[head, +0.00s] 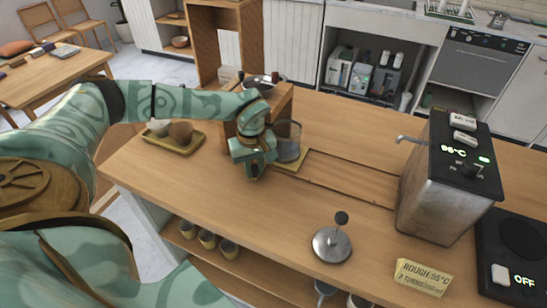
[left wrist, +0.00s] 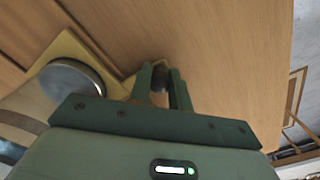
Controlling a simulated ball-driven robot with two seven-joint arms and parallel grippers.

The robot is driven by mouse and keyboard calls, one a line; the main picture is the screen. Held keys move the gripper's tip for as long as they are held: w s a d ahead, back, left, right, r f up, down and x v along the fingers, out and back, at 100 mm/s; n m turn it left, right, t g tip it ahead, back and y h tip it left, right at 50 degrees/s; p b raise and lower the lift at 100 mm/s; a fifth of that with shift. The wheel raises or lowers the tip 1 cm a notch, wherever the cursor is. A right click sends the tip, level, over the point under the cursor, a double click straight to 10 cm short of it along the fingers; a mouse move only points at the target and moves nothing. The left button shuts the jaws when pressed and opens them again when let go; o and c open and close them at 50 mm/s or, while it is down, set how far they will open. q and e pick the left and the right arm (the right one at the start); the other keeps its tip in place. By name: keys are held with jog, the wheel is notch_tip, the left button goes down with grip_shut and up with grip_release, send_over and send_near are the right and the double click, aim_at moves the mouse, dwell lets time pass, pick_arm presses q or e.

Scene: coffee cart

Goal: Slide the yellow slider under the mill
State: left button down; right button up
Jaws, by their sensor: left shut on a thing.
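The mill (head: 284,104), a wooden box with a dark top, stands just behind, partly hidden by my left arm. My left gripper (head: 254,172) is low over the counter, left of the vessel. In the left wrist view its fingers (left wrist: 163,80) are shut on the slider's dark knob (left wrist: 160,73), beside the yellow plate (left wrist: 65,45). How far the slider is under the mill is hard to tell. My right gripper is not in view.
A track (head: 350,178) runs right toward the metal boiler (head: 437,190). A plunger with a round disc (head: 332,245) and a yellow card (head: 423,277) are at the front. A tray with cups (head: 176,143) is left of the mill. A dark scale (head: 515,250) is far right.

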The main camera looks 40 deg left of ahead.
pick_arm(q)
jog(key=a, duration=0.2)
jog(key=s+a+p, duration=0.1)
jog(key=a, duration=0.2)
jog(key=s+a, duration=0.1)
jog(key=a, duration=0.2)
jog(key=shift+a+p, duration=0.2)
jog(key=shift+p, duration=0.2)
jog(key=c, duration=1.3)
grip_release()
jog(key=shift+a, duration=0.15)
